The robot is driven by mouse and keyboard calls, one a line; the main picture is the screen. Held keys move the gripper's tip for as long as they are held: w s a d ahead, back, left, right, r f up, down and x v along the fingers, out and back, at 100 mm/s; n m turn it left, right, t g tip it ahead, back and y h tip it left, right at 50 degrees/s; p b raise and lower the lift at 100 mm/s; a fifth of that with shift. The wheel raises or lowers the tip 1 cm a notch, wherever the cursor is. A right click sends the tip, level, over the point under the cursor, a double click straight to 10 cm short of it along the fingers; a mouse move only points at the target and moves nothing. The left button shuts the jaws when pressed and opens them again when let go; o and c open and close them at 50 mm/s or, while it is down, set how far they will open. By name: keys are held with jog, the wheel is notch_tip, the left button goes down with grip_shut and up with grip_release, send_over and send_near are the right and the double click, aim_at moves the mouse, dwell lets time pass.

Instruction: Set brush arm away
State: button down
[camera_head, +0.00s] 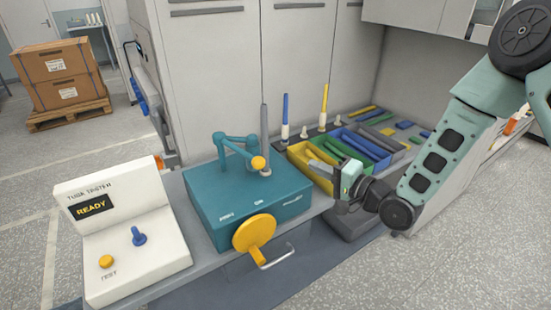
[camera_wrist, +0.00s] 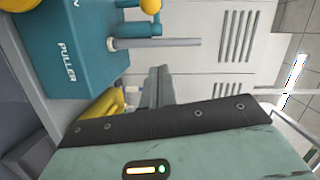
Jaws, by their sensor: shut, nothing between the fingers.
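A small teal jointed arm (camera_head: 235,139) with a yellow ball (camera_head: 258,163) at its end stands on a teal puller box (camera_head: 215,185); I take it as the brush arm. Its ball end is beside the foot of an upright grey rod (camera_head: 265,125). No bristles can be made out. In the wrist view the ball (camera_wrist: 150,5) is at the top edge, near the rod (camera_wrist: 165,43) and the box (camera_wrist: 75,50). My gripper (camera_head: 347,178) is shut and empty, to the right of the box and apart from the arm. Its fingers show in the wrist view (camera_wrist: 160,87).
A yellow disc (camera_head: 254,232) is on the box's front. Yellow, blue and grey bins (camera_head: 310,172) with strips stand behind my gripper, with upright blue and yellow rods (camera_head: 324,105) behind. A white tester (camera_head: 130,250) reading READY is at left. Cabinets back the bench.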

jog(key=w+a+f+p, duration=0.1)
jog(key=w+a+p, duration=0.3)
jog(key=a, duration=0.6)
jog(key=shift+w+a+p, duration=0.3)
jog(key=shift+p, duration=0.8)
jog(key=shift+f, duration=0.1)
